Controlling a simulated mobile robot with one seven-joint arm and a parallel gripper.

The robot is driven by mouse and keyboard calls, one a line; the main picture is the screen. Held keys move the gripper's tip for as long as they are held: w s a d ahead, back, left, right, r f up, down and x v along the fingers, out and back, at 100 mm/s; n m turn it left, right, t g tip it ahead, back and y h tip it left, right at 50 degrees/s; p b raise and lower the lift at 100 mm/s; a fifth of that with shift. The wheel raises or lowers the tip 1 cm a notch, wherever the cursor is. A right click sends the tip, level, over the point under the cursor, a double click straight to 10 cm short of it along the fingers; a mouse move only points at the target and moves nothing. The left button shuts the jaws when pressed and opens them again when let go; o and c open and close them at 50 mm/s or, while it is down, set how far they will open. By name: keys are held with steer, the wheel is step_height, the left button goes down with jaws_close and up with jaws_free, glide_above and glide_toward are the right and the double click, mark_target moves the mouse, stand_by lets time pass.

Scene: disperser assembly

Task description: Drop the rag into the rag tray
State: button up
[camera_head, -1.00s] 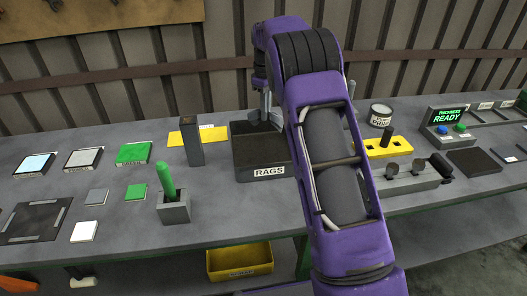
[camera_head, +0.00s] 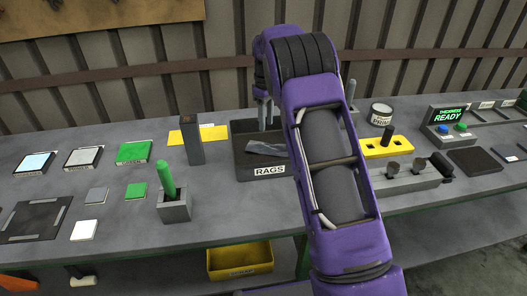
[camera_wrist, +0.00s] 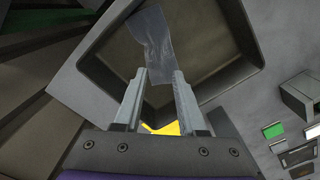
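In the wrist view the rag (camera_wrist: 152,44) lies on the floor of the tray (camera_wrist: 100,75), beyond my fingertips. My gripper (camera_head: 265,114) is over the back part of the tray in the head view, partly hidden by my arm. In the wrist view my gripper (camera_wrist: 160,76) has its two fingers apart with nothing between them. The rag appears free of the fingers.
A grey upright block (camera_head: 193,141) stands left of the tray, by a yellow plate (camera_head: 184,137). A holder (camera_head: 174,207) with a green-handled tool stands in front left.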

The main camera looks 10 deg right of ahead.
steer(key=o, duration=1)
steer(key=shift+c, duration=0.2)
steer(key=shift+r, duration=0.1)
steer(key=shift+r, duration=2.65)
step_height(320, 180, up, 12)
